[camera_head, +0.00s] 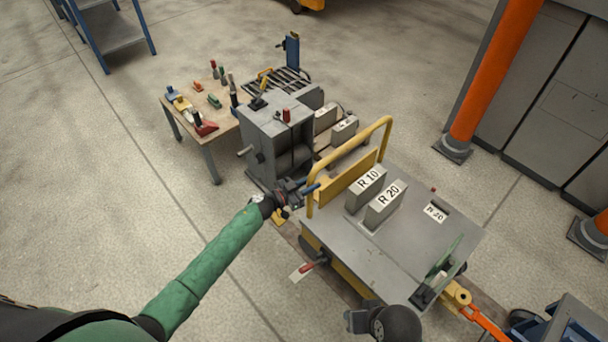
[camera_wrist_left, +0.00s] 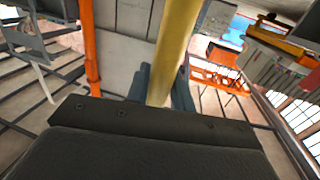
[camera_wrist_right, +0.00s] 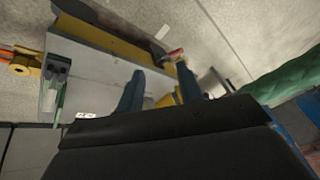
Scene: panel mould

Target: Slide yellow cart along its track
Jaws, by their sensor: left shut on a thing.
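The yellow cart (camera_head: 400,262) has a flat grey top and a raised yellow push handle (camera_head: 388,135) at its far left end. My left gripper (camera_head: 305,190) is shut on the handle's near upright; the yellow bar (camera_wrist_left: 176,50) runs between its fingers in the left wrist view. My right gripper (camera_wrist_right: 160,88) is open with nothing between its fingers, and the grey cart top (camera_wrist_right: 95,75) shows beyond it. In the head view only part of the right gripper shows at the cart's near edge. The track under the cart is mostly hidden.
Two weight blocks marked R 10 (camera_head: 366,188) and R 20 (camera_head: 385,205) stand on the cart. A grey machine (camera_head: 262,140) and a tool table (camera_head: 180,105) stand beyond its handle end. An orange post (camera_head: 492,75) rises at right.

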